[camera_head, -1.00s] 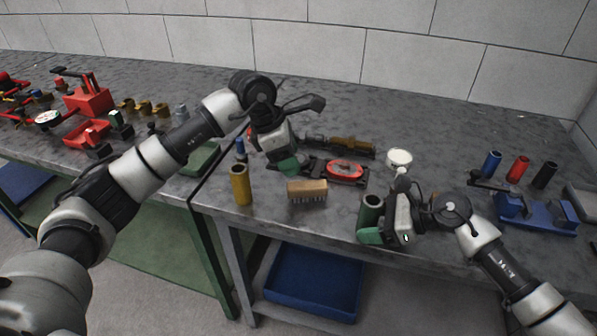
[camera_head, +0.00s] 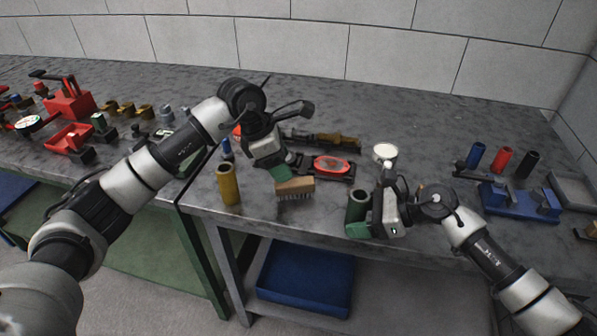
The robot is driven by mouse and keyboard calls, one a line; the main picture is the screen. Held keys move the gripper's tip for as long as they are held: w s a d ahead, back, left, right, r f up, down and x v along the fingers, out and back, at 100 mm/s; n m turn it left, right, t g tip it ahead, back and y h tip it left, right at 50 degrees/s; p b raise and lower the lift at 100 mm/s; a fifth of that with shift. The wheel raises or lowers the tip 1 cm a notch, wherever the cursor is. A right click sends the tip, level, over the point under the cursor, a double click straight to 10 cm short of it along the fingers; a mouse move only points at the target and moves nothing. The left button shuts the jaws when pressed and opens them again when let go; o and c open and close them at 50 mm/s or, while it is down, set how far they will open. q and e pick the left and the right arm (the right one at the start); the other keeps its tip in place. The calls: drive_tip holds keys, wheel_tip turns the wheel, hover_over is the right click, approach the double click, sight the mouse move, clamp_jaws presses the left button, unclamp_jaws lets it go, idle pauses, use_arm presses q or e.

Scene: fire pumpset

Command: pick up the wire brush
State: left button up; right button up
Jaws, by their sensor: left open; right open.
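The wire brush (camera_head: 296,187) has a light wooden block and dark bristles pointing down. It sits near the front edge of the grey bench (camera_head: 420,105). My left gripper (camera_head: 281,176) is open, with its green fingertips right at the brush's back left end. I cannot tell whether they touch it or stand on both sides of it. My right gripper (camera_head: 362,228) is open at the front edge, beside a dark green cylinder (camera_head: 357,204), and looks empty.
A yellow cylinder (camera_head: 229,185) stands left of the brush. A black tool with a red oval (camera_head: 331,165) lies behind it. A white round cup (camera_head: 385,152) stands to the right. A blue holder (camera_head: 518,201) is at far right. A blue bin (camera_head: 306,280) is below.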

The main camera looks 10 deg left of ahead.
sight(293, 181)
use_arm(q)
drive_tip(key=x, duration=0.9)
drive_tip(key=shift+w+a, duration=0.25)
drive_tip(key=shift+w, duration=0.1)
drive_tip(key=shift+c, duration=0.5)
drive_tip(key=c, duration=1)
